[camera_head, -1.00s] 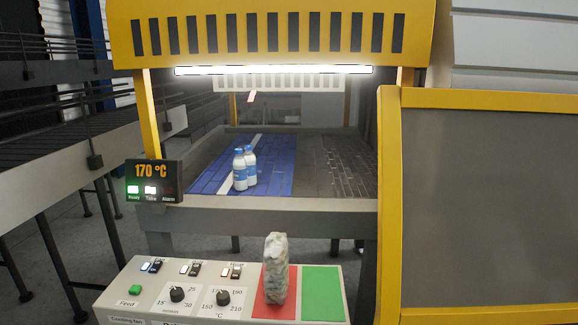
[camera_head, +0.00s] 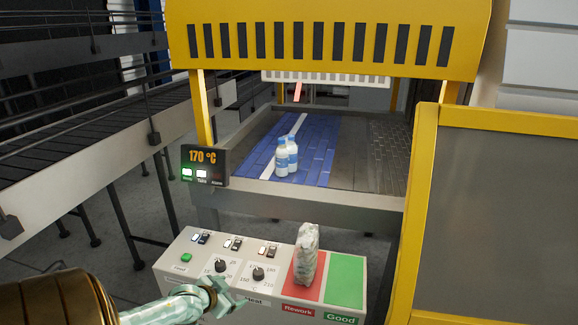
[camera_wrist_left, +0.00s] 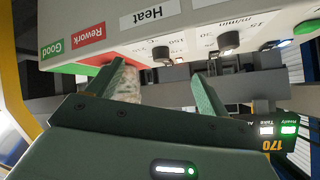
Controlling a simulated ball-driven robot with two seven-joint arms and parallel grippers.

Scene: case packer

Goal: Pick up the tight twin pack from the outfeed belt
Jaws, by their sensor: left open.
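The twin pack (camera_head: 287,158), two white bottles with blue labels side by side, stands upright on the blue outfeed belt (camera_head: 320,150), near its front end. I cannot make out its film. My left gripper (camera_head: 222,291) is at the bottom left of the head view, in front of the control panel, well short of the bottles and lower than them. It is open and empty. In the left wrist view its two fingers (camera_wrist_left: 155,85) stand apart below the panel edge, and I cannot make out the bottles there. My right gripper is not in view.
A crumpled wrapped pack (camera_head: 307,254) stands on the red Rework patch (camera_head: 301,302), beside the empty green Good patch (camera_head: 346,282). A display (camera_head: 205,167) reads 170 °C. A yellow hood (camera_head: 320,40) overhangs the belt. A yellow-framed panel (camera_head: 510,210) blocks the right.

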